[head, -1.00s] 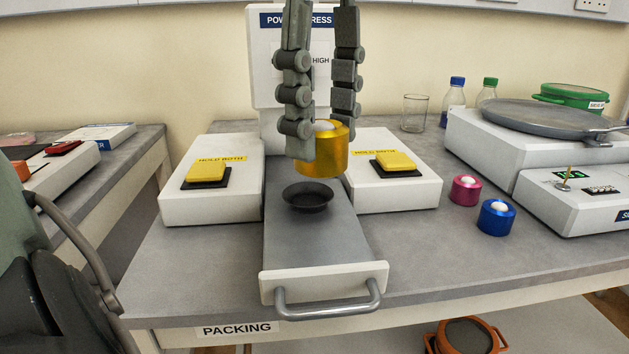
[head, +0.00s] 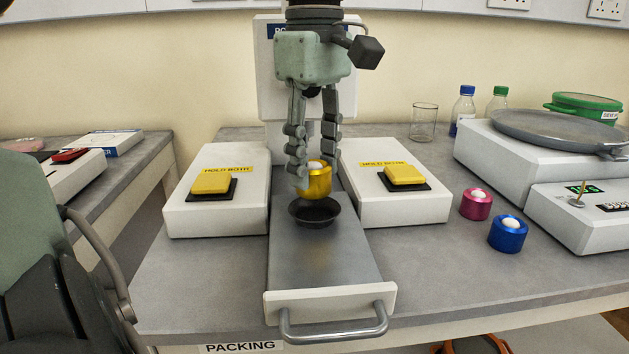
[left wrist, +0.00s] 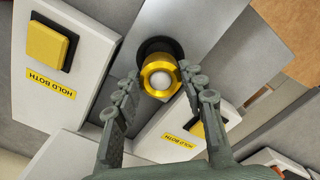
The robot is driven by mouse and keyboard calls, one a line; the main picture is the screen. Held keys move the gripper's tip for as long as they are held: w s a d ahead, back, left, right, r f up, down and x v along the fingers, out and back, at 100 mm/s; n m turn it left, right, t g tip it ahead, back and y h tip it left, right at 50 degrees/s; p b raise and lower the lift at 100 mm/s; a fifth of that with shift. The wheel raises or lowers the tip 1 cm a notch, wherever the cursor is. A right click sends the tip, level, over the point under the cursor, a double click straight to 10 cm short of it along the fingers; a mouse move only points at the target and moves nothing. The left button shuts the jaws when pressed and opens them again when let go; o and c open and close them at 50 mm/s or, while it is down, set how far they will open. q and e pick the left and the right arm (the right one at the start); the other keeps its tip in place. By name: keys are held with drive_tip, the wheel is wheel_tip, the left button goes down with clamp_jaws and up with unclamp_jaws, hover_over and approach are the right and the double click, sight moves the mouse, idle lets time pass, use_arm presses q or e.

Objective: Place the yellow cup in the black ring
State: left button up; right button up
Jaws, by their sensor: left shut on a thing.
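The yellow cup (head: 320,184) is a shiny gold cylinder with a white rounded top, upright between the fingers of my left gripper (head: 317,172). The left gripper comes from above and is shut on it. The black ring (head: 314,213) is a dark shallow dish on the grey slide of the press. The cup is just above and behind the ring's far rim in the head view; whether they touch I cannot tell. In the left wrist view the cup (left wrist: 160,76) covers part of the ring (left wrist: 156,46). My right gripper is not in view.
White blocks with yellow buttons (head: 212,182) (head: 404,176) flank the slide. The press column (head: 270,90) stands behind. A pink cup (head: 475,205) and a blue cup (head: 508,235) stand to the right. The slide's handle (head: 335,330) is in front.

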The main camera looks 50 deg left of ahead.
sight(314, 184)
use_arm(q)
wheel_tip(314, 184, down, 4)
drive_tip(key=shift+r, duration=0.25)
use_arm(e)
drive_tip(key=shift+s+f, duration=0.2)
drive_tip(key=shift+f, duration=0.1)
use_arm(q)
drive_tip(key=shift+f, duration=0.15)
drive_tip(key=o, duration=1.2)
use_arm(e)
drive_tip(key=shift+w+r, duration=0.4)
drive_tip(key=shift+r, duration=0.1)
